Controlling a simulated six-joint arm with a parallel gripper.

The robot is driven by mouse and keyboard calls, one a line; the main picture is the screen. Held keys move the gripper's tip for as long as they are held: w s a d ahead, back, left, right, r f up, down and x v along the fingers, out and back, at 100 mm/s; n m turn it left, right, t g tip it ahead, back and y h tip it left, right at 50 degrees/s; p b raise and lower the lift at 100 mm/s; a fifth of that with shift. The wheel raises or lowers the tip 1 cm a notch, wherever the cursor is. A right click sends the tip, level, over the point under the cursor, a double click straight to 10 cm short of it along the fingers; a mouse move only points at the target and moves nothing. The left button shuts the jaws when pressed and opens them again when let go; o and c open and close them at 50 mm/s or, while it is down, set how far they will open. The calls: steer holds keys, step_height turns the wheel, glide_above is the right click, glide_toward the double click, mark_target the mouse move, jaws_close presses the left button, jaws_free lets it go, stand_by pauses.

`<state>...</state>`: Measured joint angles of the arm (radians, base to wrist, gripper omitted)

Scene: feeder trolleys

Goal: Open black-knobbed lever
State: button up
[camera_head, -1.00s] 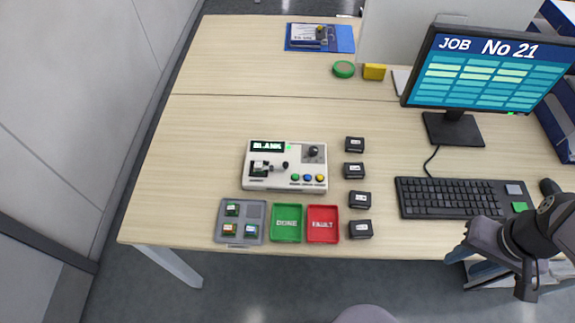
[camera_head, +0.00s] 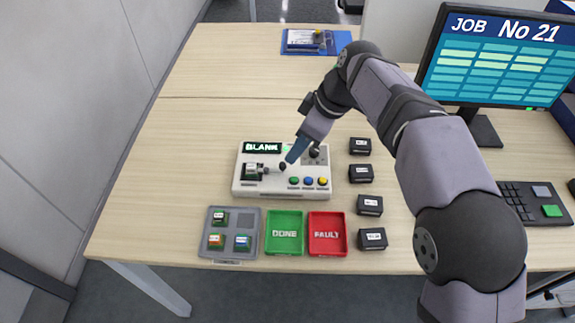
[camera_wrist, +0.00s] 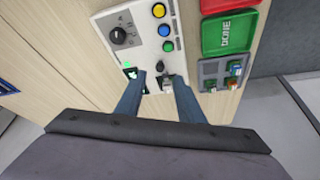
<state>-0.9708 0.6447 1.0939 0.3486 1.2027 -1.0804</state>
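The black-knobbed lever (camera_head: 283,166) sits on the white control box (camera_head: 240,187), just right of a small holder with a dark part in it (camera_head: 253,172). My gripper (camera_head: 291,157) is over the box with its blue fingertips close to the knob. In the wrist view the two blue fingers of my gripper (camera_wrist: 158,92) are apart, and the black knob (camera_wrist: 160,66) shows between and slightly beyond them. I cannot tell whether a finger touches it. The box display (camera_head: 262,147) reads BLANK.
A rotary dial (camera_head: 319,151) and green, blue and yellow buttons (camera_head: 308,182) are on the box. A grey tray (camera_head: 232,248), green DONE tray (camera_head: 284,250) and red FAULT tray (camera_head: 327,248) lie in front. Several black blocks (camera_head: 361,173) stand to the right.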

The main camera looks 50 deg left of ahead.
mark_target(284, 164)
steer(key=shift+x, duration=3.7)
steer(key=shift+s+a, duration=0.1)
steer(key=shift+r, duration=0.1)
jaws_close()
